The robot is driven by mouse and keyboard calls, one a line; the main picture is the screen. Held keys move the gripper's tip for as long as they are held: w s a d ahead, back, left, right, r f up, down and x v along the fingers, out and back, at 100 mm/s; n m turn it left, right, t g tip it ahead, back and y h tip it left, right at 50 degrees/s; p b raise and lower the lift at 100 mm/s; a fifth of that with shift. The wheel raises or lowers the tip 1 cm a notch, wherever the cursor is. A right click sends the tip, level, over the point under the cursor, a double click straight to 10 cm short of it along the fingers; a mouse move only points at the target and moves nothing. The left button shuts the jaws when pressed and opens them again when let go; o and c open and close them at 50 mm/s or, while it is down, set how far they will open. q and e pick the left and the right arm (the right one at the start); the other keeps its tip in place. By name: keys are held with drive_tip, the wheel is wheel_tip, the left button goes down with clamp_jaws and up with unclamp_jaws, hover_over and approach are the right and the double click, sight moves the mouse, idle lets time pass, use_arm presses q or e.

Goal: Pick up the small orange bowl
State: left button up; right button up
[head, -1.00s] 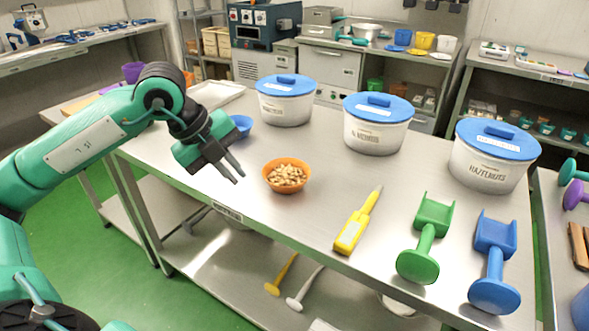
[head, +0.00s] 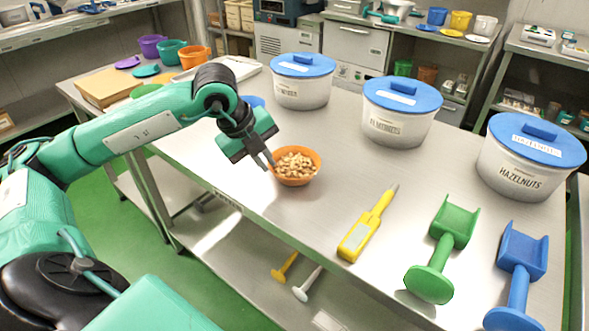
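The small orange bowl (head: 309,178) stands upright near the front edge of the steel table and holds pale nuts. My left gripper (head: 266,163) is at the bowl's left rim, pointing down and to the right. Its two thin dark fingers are slightly apart. One fingertip overlaps the rim in the picture, and I cannot tell whether it touches. My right gripper is out of view.
A yellow tool (head: 366,226), a green scoop (head: 442,243) and a blue scoop (head: 521,258) lie to the right. White tubs with blue lids, including hazelnuts (head: 520,172), stand behind. A blue bowl (head: 254,101) is partly hidden by my arm.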

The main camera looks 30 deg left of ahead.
sight(272, 170)
use_arm(q)
drive_tip(key=x, duration=0.5)
drive_tip(key=shift+w, duration=0.1)
clamp_jaws()
